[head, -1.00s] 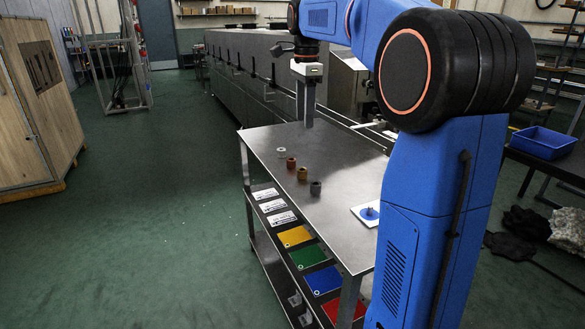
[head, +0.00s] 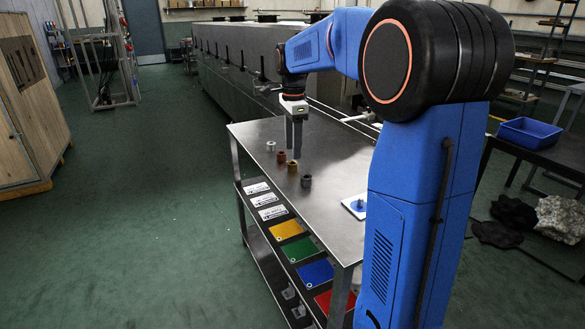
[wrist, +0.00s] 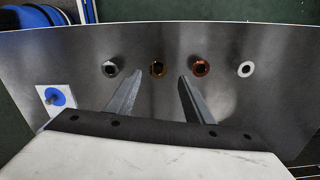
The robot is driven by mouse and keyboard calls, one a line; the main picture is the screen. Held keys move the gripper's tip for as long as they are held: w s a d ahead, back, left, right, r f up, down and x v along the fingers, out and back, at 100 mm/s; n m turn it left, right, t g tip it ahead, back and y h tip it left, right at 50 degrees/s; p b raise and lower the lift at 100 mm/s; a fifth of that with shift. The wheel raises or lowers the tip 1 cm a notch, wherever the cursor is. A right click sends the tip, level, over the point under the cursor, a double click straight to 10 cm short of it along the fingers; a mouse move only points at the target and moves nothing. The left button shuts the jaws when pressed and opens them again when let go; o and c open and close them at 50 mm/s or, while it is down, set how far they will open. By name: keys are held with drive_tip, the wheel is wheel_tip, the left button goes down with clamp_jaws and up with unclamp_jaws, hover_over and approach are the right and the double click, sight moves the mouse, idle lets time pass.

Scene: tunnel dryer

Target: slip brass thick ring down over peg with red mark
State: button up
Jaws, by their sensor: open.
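I cannot make out a red mark.
A pale ring (head: 271,146) stands at the far end of the row. White labels and yellow, green, blue and red panels (head: 315,272) lie below the table's left edge. A long grey machine (head: 230,75) stands behind. The table between rings and plate is clear.

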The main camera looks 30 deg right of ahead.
sight(293, 167)
drive_tip(key=shift+s+a+f, duration=0.15)
drive_tip(key=shift+f, duration=2.4)
clamp_jaws()
